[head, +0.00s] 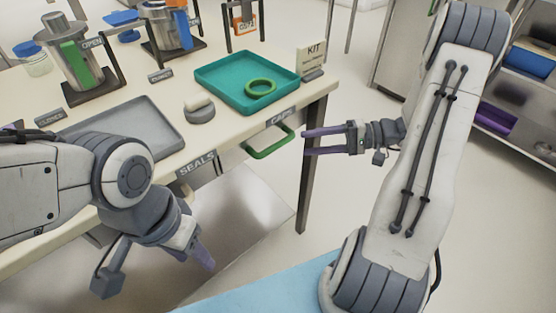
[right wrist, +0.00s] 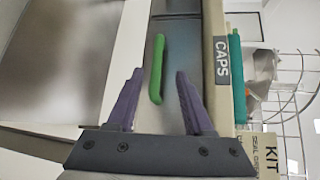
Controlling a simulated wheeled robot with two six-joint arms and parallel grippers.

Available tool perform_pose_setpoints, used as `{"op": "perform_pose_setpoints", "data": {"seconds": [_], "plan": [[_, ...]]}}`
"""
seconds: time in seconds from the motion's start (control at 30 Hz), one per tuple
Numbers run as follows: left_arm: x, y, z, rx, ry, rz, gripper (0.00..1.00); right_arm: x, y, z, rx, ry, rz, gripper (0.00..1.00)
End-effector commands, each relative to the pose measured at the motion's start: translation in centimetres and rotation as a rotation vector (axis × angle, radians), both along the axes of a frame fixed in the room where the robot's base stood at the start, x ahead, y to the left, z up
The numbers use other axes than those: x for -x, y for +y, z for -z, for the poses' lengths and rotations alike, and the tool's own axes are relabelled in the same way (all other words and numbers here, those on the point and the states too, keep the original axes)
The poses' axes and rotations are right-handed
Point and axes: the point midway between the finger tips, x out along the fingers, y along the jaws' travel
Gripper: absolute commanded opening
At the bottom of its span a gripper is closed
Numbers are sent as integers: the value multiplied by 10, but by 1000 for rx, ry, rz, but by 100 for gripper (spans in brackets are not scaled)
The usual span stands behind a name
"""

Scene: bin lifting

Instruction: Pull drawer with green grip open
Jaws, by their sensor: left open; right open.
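The green grip (head: 268,145) is a looped handle on the front of the drawer labelled CAPS, under the table's front edge. The drawer looks shut. In the right wrist view the green grip (right wrist: 157,70) stands upright in the picture, ahead of and between my finger tips. My right gripper (head: 305,141) is open and empty, to the right of the grip and a small gap from it. It also shows in the right wrist view (right wrist: 158,85). My left gripper (head: 207,262) hangs low in front of the table, away from the grip; its fingers are partly hidden.
The table (head: 315,93) holds a teal tray (head: 215,75) with a green ring (head: 260,88) in it, a grey tray (head: 165,130), a KIT sign (head: 311,59) and several canisters. A SEALS label (head: 197,164) sits left of CAPS.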

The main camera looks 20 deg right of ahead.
Motion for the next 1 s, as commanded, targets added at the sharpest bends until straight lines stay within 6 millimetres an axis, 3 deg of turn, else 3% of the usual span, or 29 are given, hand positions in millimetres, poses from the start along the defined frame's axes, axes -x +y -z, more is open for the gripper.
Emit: {"op": "perform_pose_setpoints", "data": {"seconds": [0.07,0.17,0.63,1.0], "plan": [[0,0,8,1,-1,0,50,-1,-13,10,-17,-24,46,52],[0,0,8,1,-1,0,50,-4,-12,11,-25,-35,61,52],[0,0,14,1,-1,0,50,-36,62,21,-24,-31,54,52],[0,0,15,0,0,0,50,-44,78,23,-22,-32,58,52]]}}
